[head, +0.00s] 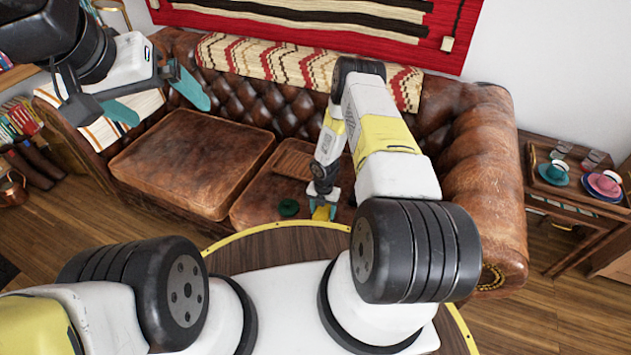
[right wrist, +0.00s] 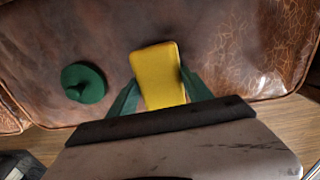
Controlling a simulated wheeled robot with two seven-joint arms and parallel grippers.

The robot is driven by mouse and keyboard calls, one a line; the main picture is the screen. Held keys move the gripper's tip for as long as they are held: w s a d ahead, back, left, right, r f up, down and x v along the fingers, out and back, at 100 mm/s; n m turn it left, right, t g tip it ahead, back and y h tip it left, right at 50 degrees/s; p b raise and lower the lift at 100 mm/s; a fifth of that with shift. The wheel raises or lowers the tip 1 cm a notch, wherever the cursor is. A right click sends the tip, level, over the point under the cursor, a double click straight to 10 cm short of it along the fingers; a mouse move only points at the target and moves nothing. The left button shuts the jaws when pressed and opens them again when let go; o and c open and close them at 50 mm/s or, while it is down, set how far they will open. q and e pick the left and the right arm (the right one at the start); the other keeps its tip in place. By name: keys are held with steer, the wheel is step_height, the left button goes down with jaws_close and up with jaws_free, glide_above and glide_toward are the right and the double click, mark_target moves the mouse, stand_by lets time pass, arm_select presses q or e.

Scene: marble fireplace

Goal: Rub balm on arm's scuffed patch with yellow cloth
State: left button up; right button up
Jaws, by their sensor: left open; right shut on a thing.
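The yellow cloth (right wrist: 157,75) shows as a flat yellow block in the right wrist view, between the green fingers of my right gripper (head: 323,204). That gripper is shut on it, low at the front of the right seat cushion. A round dark green piece with a knob (right wrist: 83,83), perhaps the balm's pot or lid, lies on the leather left of the cloth; it also shows in the head view (head: 288,208). The sofa's right arm (head: 490,150) has pale worn streaks; I cannot single out the scuffed patch. My left gripper (head: 170,107) is open and empty above the sofa's left end.
A side table (head: 565,199) with cups and glasses stands right of the sofa. A patterned throw (head: 285,62) covers the backrest. The left seat cushion (head: 190,160) is clear.

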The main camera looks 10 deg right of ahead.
mark_target(323, 210)
stand_by(0.5)
steer(key=shift+r, duration=3.45)
